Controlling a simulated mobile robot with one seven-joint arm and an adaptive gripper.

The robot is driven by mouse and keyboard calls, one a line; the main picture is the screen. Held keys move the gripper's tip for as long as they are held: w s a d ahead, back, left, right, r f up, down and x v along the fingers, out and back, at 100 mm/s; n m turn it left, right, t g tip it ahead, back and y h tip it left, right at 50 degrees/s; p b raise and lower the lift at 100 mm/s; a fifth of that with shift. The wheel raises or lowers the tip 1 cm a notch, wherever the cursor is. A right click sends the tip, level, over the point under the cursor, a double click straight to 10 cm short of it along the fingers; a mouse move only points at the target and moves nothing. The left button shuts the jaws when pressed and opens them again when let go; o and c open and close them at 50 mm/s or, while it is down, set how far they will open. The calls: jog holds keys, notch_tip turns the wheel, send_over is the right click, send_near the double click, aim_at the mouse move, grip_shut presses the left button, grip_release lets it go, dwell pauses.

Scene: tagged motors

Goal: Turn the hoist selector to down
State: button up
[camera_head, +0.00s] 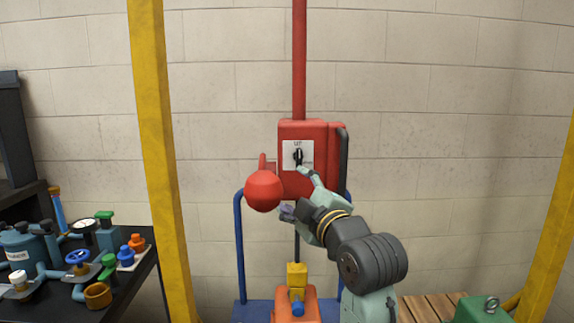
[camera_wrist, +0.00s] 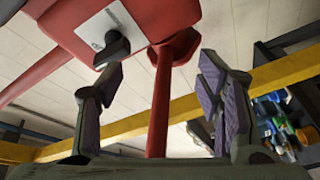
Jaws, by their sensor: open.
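The hoist selector (camera_head: 298,156) is a small black knob on a white plate (camera_head: 306,165) on the front of the red hoist box (camera_head: 300,129). The knob (camera_wrist: 112,48) also shows in the wrist view, just beyond the left finger's tip. My gripper (camera_head: 300,190) is in front of and below the knob. In the wrist view my gripper (camera_wrist: 158,72) has its fingers wide apart, with nothing held between them. Whether the left fingertip touches the knob is unclear.
Yellow posts (camera_head: 160,150) stand either side. A black table (camera_head: 125,290) with valves and fittings is at left. An orange motor (camera_head: 296,303) sits below the hoist; a wooden pallet (camera_head: 430,307) lies at lower right.

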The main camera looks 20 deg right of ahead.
aim_at(301, 161)
jog(key=s+d+r+n, duration=0.4)
jog(key=s+r+n, duration=0.1)
jog(key=s+n, duration=0.1)
jog(key=shift+g, duration=0.3)
jog(key=w+p, duration=0.1)
jog(key=w, duration=0.2)
jog(key=w+a+p, duration=0.1)
jog(key=w, duration=0.3)
jog(key=w+p, duration=0.1)
jog(key=w, duration=0.2)
jog(key=shift+w+a, duration=0.15)
jog(key=c, duration=1.2)
jog(key=shift+o, duration=0.2)
